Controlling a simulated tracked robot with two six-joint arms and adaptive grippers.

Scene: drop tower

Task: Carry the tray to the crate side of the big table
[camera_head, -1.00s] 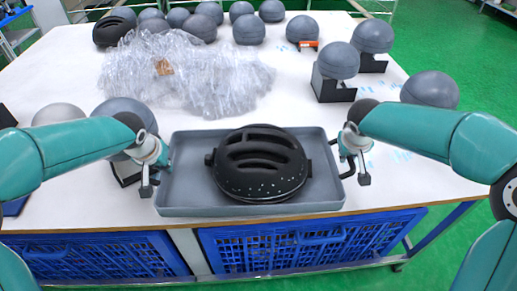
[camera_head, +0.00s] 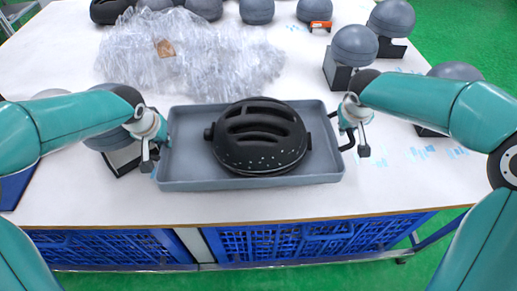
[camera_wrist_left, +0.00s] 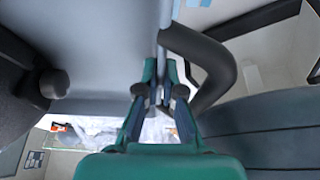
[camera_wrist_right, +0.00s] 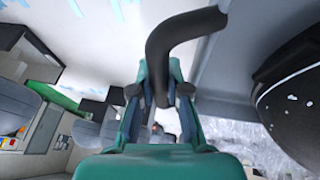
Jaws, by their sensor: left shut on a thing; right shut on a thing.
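The grey tray (camera_head: 250,181) is over the white big table (camera_head: 300,205), a little in from its front edge, with a black helmet (camera_head: 262,140) in it. My right gripper (camera_head: 353,140) is shut on the dark handle (camera_wrist_right: 180,40) at the tray's right side. I cannot tell whether the tray touches the table. Blue crates (camera_head: 105,248) (camera_head: 310,238) are under the table's front edge.
Crumpled clear plastic wrap (camera_head: 185,55) lies behind the tray. Grey balls, some on dark stands, stand at the back and right (camera_head: 355,45). Another ball on a stand (camera_head: 118,140) is close to my left gripper. The table's front right is mostly clear.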

